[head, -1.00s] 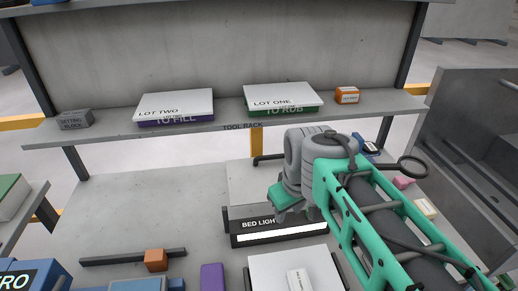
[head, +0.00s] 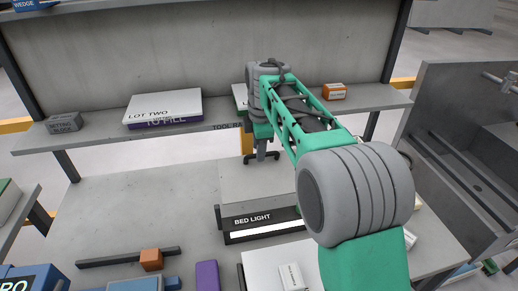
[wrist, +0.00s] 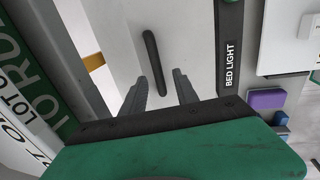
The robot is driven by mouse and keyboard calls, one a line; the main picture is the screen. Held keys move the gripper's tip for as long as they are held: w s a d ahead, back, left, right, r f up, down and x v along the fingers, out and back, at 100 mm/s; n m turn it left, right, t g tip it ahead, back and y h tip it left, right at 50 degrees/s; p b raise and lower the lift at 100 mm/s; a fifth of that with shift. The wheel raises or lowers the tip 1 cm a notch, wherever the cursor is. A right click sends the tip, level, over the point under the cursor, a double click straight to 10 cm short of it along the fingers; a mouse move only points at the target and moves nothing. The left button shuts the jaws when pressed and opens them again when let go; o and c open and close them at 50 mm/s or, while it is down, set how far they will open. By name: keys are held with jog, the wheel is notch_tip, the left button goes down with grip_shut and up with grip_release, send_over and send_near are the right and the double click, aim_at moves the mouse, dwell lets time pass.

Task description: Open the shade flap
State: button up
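The shade flap looks to be the pale grey panel (head: 245,183) behind the black BED LIGHT strip (head: 252,218). I cannot make out its hinge. A dark bar handle (wrist: 150,50) lies along the pale panel (wrist: 120,35) in the wrist view. My gripper (wrist: 161,74) is open, with one finger on each side of the bar as seen from the wrist. I cannot tell whether the fingers touch it. In the head view my gripper (head: 262,153) points down at the panel's back edge, and my arm hides part of the panel.
A rack shelf (head: 90,135) runs just behind my gripper, bearing a LOT TWO box (head: 163,107), a setting block (head: 63,123) and an orange box (head: 334,92). A purple block (head: 207,274) and an orange block (head: 151,259) lie in front. The slab at left is clear.

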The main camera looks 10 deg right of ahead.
jog(key=shift+w+f, duration=0.1)
jog(key=shift+f, duration=0.45)
jog(key=c, duration=0.8)
